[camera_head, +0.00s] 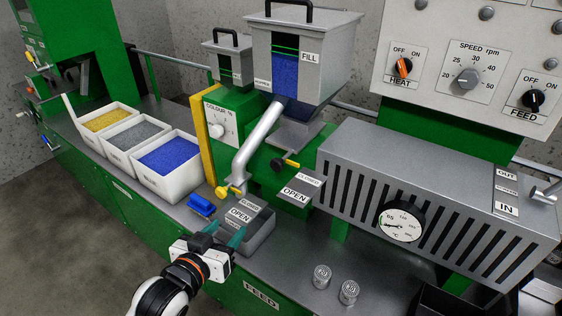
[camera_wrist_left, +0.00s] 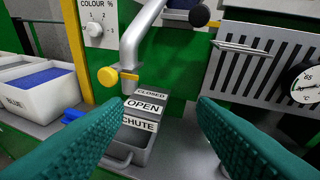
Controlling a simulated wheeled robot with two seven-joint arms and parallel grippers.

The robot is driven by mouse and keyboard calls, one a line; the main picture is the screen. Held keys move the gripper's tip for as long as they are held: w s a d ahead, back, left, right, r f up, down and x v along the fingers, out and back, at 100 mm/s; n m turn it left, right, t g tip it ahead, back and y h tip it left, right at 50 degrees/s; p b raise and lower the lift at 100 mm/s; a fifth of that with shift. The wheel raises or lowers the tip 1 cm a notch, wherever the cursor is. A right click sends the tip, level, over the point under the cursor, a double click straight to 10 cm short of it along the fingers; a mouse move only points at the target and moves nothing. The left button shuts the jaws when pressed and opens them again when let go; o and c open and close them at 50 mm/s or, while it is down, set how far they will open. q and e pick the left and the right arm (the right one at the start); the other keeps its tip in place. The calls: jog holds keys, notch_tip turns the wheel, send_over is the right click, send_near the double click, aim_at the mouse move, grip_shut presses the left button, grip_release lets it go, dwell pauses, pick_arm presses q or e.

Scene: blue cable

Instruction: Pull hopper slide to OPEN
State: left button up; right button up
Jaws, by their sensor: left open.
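The hopper (camera_head: 290,60) is a grey box with blue pellets behind its window and a FILL label. Below it, a slide with a black ball knob (camera_head: 277,164) sits behind an OPEN/CLOSED plate (camera_head: 298,190). The black knob also shows at the top of the left wrist view (camera_wrist_left: 199,15). My left gripper (camera_head: 218,229) is open and empty, with teal fingers; in its wrist view (camera_wrist_left: 160,104) the fingers are spread either side of the chute plate (camera_wrist_left: 145,106). It is in front of and below the black knob, apart from it. My right gripper is not visible.
A grey tray (camera_head: 262,240) and a blue scoop (camera_head: 201,204) are close by. White pellet bins (camera_head: 170,185) stand left; a slotted heater housing with a gauge (camera_head: 401,222) stands right.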

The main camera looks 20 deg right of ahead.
aim_at(275, 167)
pick_arm(q)
jog(key=w+d+r+m+h, duration=0.4)
jog(key=d+r+h, duration=0.1)
jog(key=d+r, duration=0.2)
jog(key=shift+g, duration=0.3)
jog(key=x, duration=1.1)
jog(key=shift+d+f, duration=0.1)
grip_shut()
